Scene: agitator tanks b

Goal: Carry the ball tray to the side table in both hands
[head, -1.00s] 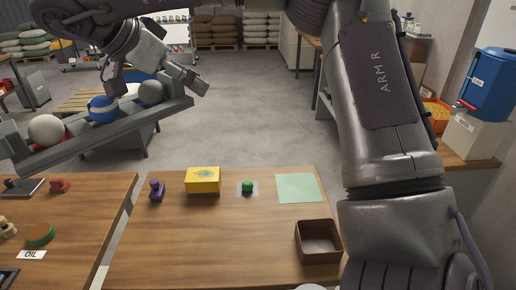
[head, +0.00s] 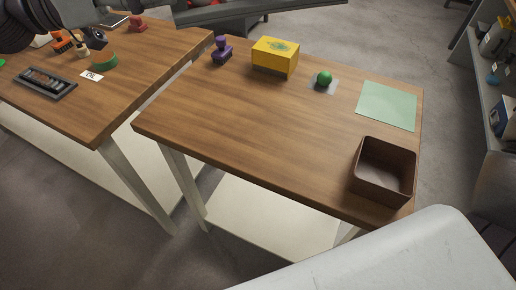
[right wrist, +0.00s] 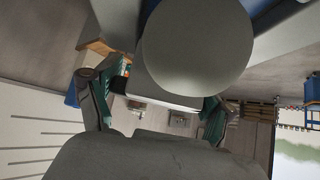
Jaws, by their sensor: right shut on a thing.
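The contact itself is partly hidden. My left gripper is out of view; only a dark arm part shows at upper left.
A wooden table (head: 230,125) holds a yellow box (head: 275,58), purple stamp (head: 221,50), green ball (head: 323,78), green sheet (head: 387,105) and brown open box (head: 384,170). A second table (head: 130,85) at left is cluttered. Open floor (head: 400,40) lies beyond; shelves (head: 490,80) stand right.

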